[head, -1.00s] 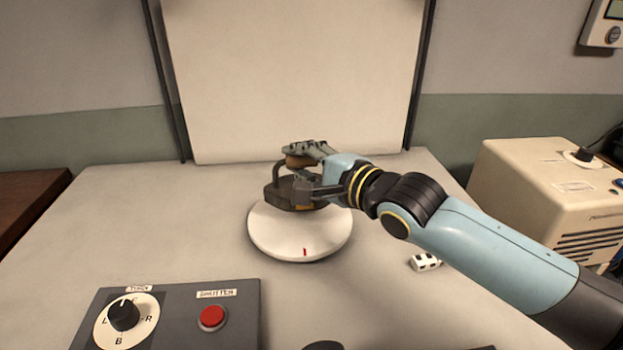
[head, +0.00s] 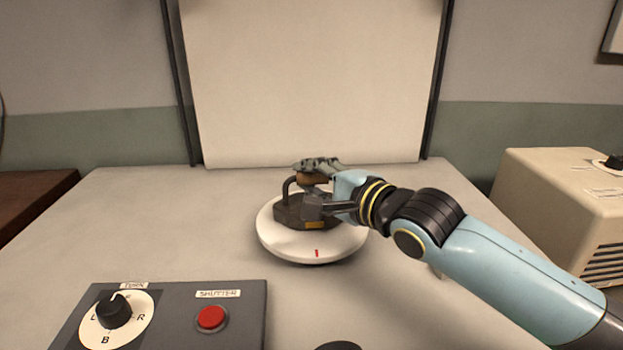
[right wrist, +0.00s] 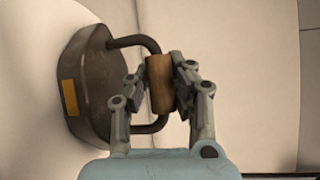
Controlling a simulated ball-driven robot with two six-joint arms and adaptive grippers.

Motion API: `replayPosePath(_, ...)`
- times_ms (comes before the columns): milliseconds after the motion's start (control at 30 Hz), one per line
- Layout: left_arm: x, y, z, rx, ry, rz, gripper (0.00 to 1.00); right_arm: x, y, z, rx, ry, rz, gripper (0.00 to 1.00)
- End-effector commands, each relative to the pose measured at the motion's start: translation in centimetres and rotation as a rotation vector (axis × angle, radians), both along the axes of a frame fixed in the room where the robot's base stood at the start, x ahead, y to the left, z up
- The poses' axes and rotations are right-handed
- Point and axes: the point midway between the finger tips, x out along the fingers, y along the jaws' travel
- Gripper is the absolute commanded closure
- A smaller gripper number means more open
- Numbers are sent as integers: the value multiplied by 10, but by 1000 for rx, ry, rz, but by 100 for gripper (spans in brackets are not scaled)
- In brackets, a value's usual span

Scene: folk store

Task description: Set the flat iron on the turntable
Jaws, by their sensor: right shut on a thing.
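The flat iron is a dark metal body (head: 291,214) with a wooden handle and a small orange label. My right gripper (head: 316,183) is shut on its handle, which shows between the fingers in the right wrist view (right wrist: 160,84). The white round turntable (head: 282,247) with a red mark on its front edge is directly under the iron. The iron's base looks to be at the turntable's surface; whether it bears on it fully I cannot tell. My left gripper is not in view.
A dark control box (head: 180,335) with a dial (head: 114,311) and a red button (head: 211,317) stands at the front left. A pale backdrop (head: 315,80) rises behind the table. A beige machine (head: 545,190) is at the right.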

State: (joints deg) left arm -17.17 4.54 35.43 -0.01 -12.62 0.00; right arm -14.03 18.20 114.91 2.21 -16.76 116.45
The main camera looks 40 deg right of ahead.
Motion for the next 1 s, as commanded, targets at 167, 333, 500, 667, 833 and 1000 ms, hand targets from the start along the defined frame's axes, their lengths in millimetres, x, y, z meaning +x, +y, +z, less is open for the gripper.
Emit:
replayPosePath(167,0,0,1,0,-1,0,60,1,1,3,1,-10,2,100)
replayPosePath(333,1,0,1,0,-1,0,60,0,0,-2,1,0,0,64)
replayPosePath(500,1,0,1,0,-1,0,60,0,0,-2,1,0,0,58)
replayPosePath(667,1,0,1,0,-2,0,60,0,0,0,0,0,0,58)
replayPosePath(833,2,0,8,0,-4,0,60,-18,-1,3,-2,3,0,58)
replayPosePath(1000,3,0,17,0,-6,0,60,-53,-3,8,-5,4,1,58)
